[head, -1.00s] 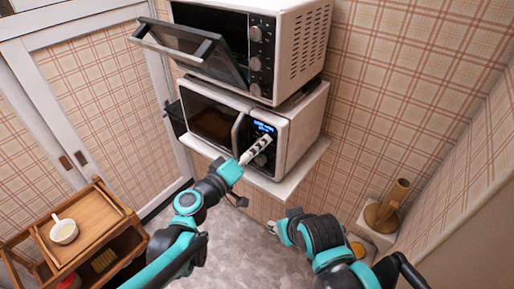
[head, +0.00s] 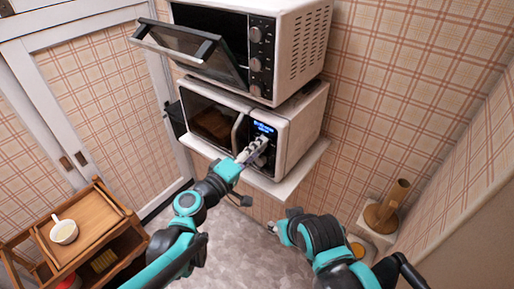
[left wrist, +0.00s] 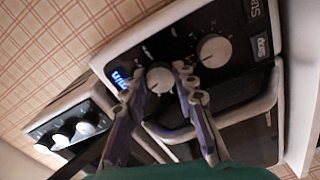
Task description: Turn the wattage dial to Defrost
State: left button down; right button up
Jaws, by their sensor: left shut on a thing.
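The lower microwave (head: 300,139) has a dark control panel with a lit blue display (head: 264,128) and round dials below it. My left gripper (head: 262,144) reaches the panel from below. In the left wrist view, its two fingers (left wrist: 160,72) are shut on the round grey dial (left wrist: 159,79) beside the blue display (left wrist: 121,78). A second dial (left wrist: 214,50) stands free to the right of the fingers.
The microwave stands on a white shelf (head: 296,172). An oven (head: 290,40) with its door (head: 190,52) hanging open sits on top. A wooden cart (head: 85,228) with a white cup (head: 64,232) is at the left. A wooden holder (head: 388,206) stands at the right.

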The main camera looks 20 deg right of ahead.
pick_arm(q)
jog(key=n, duration=0.5)
jog(key=shift+n, duration=0.3)
dwell(0.4)
jog(key=c, duration=1.2)
grip_release()
jog(key=v, duration=1.2)
